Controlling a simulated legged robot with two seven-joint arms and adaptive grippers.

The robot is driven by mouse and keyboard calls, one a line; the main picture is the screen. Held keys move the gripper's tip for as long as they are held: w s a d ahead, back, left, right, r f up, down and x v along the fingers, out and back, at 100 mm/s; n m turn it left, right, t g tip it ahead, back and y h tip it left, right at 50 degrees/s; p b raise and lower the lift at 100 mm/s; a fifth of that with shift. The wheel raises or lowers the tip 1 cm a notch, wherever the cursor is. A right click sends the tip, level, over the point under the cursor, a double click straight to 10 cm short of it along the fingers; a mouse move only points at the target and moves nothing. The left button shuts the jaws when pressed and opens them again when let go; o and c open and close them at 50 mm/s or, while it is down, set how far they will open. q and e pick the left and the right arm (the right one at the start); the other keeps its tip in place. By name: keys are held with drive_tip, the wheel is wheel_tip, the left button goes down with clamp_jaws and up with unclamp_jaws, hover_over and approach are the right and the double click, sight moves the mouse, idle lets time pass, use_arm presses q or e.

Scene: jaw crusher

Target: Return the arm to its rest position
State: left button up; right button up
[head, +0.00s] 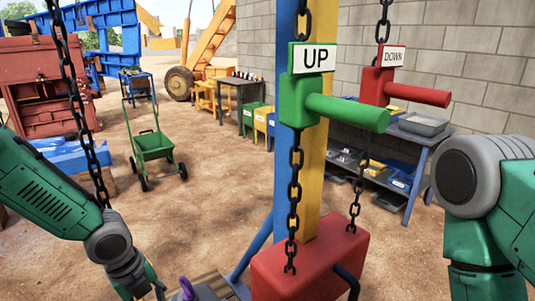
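My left arm (50,198), green with grey joints, comes in from the left and slopes down to the bottom edge. No held object shows on either arm.
A green UP handle (345,111) and a red DOWN handle (418,92) hang on chains beside a blue and yellow post. A red box (310,268) sits below, between the arms. A small purple part (187,287) shows at the bottom edge. A green cart (153,147) stands on open ground.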

use_arm(q)
drive_tip(key=s+d+f+n+g+h+b, duration=0.1)
drive_tip(key=s+d+f+n+b, duration=0.15)
drive_tip(key=s+f+n, duration=0.45)
drive_tip(key=s+d+f+n+h+b, duration=0.1)
drive_tip(key=s+f+n+b, duration=0.4)
drive_tip(key=s+f, duration=0.4)
drive_tip(key=s+a+f+n+y+b, duration=0.3)
drive_tip(key=s+a+f+n, duration=0.4)
drive_tip(key=s+n, duration=0.3)
drive_tip(key=f+n+b, duration=0.1)
drive_tip(key=n, duration=0.2)
drive_tip(key=shift+s+f+n+t+y, duration=0.25)
drive_tip(key=shift+f+n+t+y, duration=0.05)
drive_tip(key=shift+f+n, duration=0.1)
use_arm(e)
wheel_tip(320, 180, down, 12)
drive_tip(key=shift+s, duration=0.45)
use_arm(q)
drive_tip(key=shift+w+d, duration=0.1)
drive_tip(key=shift+w, duration=0.05)
use_arm(e)
drive_tip(key=shift+r, duration=0.1)
